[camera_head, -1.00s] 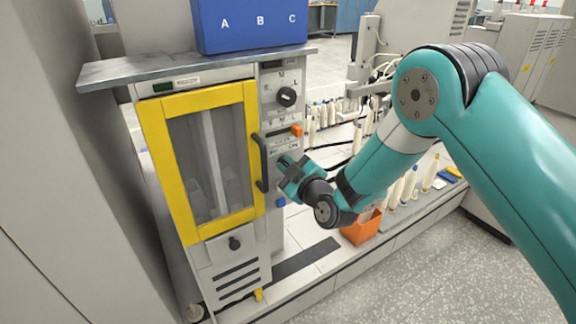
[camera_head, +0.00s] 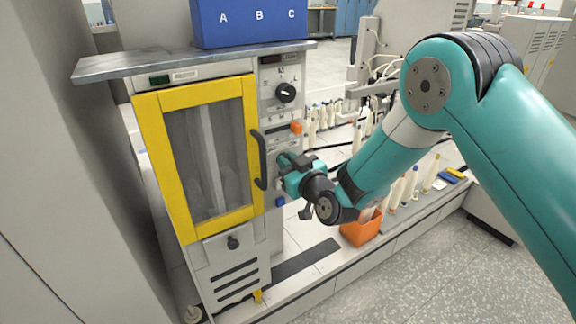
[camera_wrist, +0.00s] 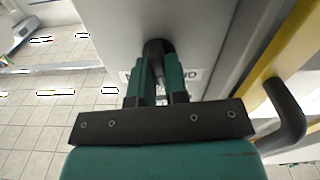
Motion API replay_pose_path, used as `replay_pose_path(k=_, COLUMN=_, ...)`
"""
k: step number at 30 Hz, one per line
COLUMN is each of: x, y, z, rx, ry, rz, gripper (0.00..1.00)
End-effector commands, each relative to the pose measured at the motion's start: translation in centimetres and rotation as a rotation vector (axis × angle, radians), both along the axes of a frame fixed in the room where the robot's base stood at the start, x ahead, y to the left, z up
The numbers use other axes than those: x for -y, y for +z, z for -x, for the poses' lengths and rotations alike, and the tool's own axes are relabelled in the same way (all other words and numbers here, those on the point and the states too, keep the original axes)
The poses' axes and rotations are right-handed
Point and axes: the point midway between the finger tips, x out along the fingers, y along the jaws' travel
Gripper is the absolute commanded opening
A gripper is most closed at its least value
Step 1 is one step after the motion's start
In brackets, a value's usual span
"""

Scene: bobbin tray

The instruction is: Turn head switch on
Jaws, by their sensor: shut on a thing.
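The machine head is a grey cabinet with a narrow control panel (camera_head: 285,72) on its right side. My gripper (camera_head: 284,162) is at this panel, below the orange button and right of the black door handle. In the wrist view my gripper (camera_wrist: 158,66) has its teal fingers closed around a small dark switch knob (camera_wrist: 157,46) on the grey panel. A white label (camera_wrist: 191,75) behind the fingers shows part of its lettering, upside down. The fingers hide most of the switch in the head view, so its setting cannot be told.
The yellow-framed door (camera_head: 152,150) is shut; its black handle (camera_head: 260,160) is close beside my gripper and also shows in the wrist view (camera_wrist: 286,112). A black dial (camera_head: 286,93) and an orange button (camera_head: 296,127) sit above. An orange bin (camera_head: 360,232) stands at lower right.

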Motion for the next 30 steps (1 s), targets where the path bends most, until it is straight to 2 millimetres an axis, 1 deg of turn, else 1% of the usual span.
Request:
replay_pose_path(k=18, x=0.28, y=-0.03, z=-0.17, rx=-0.319, ry=0.0, rz=-0.471, gripper=0.0)
replay_pose_path(k=24, x=0.34, y=-0.04, z=-0.21, rx=-0.395, ry=0.0, rz=-0.584, gripper=0.0)
replay_pose_path(k=30, x=0.37, y=-0.11, z=-0.24, rx=-0.445, ry=0.0, rz=-0.657, gripper=0.0)
